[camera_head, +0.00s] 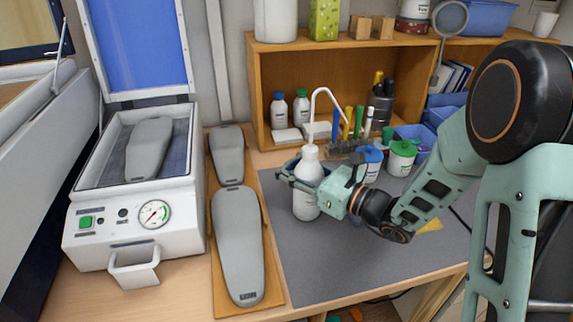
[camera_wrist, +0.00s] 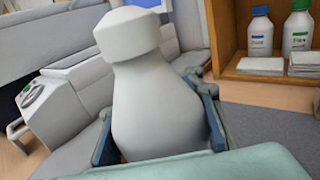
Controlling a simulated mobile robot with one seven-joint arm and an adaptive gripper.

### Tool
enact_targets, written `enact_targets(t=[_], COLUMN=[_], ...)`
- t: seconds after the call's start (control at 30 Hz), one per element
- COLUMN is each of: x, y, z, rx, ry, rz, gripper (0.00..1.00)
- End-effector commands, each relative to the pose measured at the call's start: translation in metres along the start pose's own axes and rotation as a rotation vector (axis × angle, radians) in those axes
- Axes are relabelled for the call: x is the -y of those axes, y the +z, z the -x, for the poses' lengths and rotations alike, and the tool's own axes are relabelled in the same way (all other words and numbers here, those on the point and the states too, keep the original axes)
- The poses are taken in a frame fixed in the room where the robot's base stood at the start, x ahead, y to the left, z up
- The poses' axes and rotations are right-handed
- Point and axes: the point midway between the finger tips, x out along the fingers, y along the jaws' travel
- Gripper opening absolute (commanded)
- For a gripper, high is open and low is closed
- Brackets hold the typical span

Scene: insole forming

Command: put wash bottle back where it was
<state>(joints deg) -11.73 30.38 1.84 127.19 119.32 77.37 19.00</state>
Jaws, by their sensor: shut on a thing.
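The white wash bottle (camera_head: 307,201) with a bent white spout stands upright over the grey mat (camera_head: 350,255), near the mat's left back part. My gripper (camera_head: 303,178) is shut around the bottle's body from the right. In the wrist view the bottle (camera_wrist: 155,95) fills the middle, with the gripper's blue finger pads on both sides of it. Its spout is out of that view. I cannot tell whether the bottle's base touches the mat.
A press with an open lid (camera_head: 140,190) stands at left, beside grey insole forms (camera_head: 238,245) on a wooden board. Behind is a wooden shelf (camera_head: 257,95) with small bottles and pens. A green-lidded jar (camera_head: 401,160) stands right of my gripper. The mat's front is clear.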

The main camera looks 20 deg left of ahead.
Motion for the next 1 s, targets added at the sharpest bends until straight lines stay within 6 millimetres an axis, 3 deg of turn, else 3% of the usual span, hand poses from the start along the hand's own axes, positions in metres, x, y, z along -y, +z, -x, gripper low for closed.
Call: enact_targets(t=[0.2,0.23,0.5,0.87,1.0], x=[0.000,0.000,0.000,0.000,0.002], y=[-0.003,-0.003,-0.003,0.002,0.001], z=[0.000,0.000,0.000,0.000,0.020], rx=[0.003,0.000,0.000,0.000,0.000], ry=[0.000,0.000,0.000,0.000,-0.005], rz=[0.001,0.000,0.000,0.000,0.000], gripper=[0.00,0.24,0.54,0.54,0.54])
